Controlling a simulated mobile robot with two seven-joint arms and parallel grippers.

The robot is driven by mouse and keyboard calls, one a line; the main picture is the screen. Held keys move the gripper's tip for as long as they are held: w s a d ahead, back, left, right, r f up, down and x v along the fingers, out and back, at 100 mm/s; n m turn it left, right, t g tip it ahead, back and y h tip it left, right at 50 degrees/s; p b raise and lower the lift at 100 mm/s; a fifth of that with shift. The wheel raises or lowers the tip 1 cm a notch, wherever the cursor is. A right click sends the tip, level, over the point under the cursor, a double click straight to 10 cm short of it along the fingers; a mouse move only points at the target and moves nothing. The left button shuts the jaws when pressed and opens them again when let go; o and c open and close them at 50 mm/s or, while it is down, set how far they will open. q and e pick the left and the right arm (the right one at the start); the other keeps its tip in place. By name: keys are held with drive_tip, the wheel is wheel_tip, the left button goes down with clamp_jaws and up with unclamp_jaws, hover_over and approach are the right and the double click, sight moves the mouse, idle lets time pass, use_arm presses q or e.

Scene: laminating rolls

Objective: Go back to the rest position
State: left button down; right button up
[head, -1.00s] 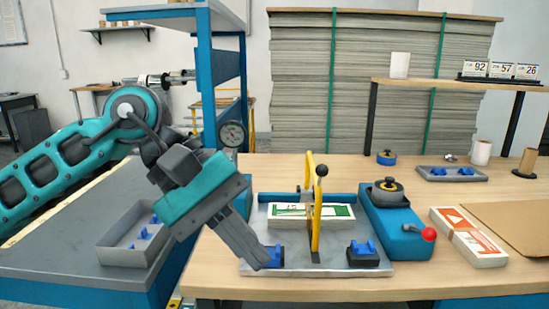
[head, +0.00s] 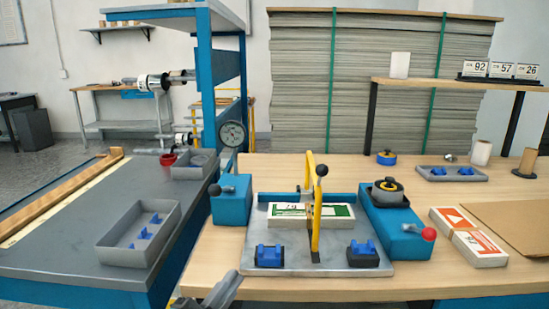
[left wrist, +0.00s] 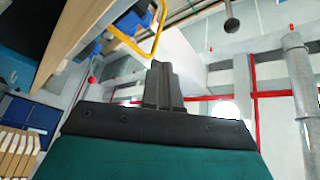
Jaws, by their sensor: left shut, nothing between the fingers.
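My left gripper (head: 230,280) shows only as grey fingers at the bottom edge of the head view, in front of the wooden workbench. In the left wrist view its fingers (left wrist: 160,80) are together with nothing between them. The rest of my left arm is out of the head view. My right gripper is not in view.
A metal plate fixture (head: 320,262) with a yellow handle (head: 315,225) and blue blocks stands on the wooden bench (head: 420,280). A grey tray (head: 110,250) with blue clips lies on the left table (head: 60,265). A blue unit with a red knob (head: 429,234) stands right of the fixture.

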use_arm(q)
drive_tip(key=s+a+f+n+g+y, duration=0.35)
drive_tip(key=s+f+n, duration=0.3)
drive_tip(key=f, duration=0.45)
drive_tip(key=s+a+f+n+g+y, duration=0.35)
drive_tip(key=s+f+n, duration=0.3)
drive_tip(key=f, duration=0.45)
drive_tip(key=s+a+r+y+p, duration=0.1)
drive_tip(key=a+r+p, duration=0.2)
drive_tip(key=r+p, duration=0.5)
drive_tip(key=p, duration=0.5)
drive_tip(key=shift+r, duration=0.35)
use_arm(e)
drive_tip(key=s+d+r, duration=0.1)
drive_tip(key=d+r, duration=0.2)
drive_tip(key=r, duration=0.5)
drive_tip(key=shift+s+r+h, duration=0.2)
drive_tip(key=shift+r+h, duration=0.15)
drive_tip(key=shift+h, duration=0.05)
use_arm(q)
drive_tip(key=shift+s, duration=0.1)
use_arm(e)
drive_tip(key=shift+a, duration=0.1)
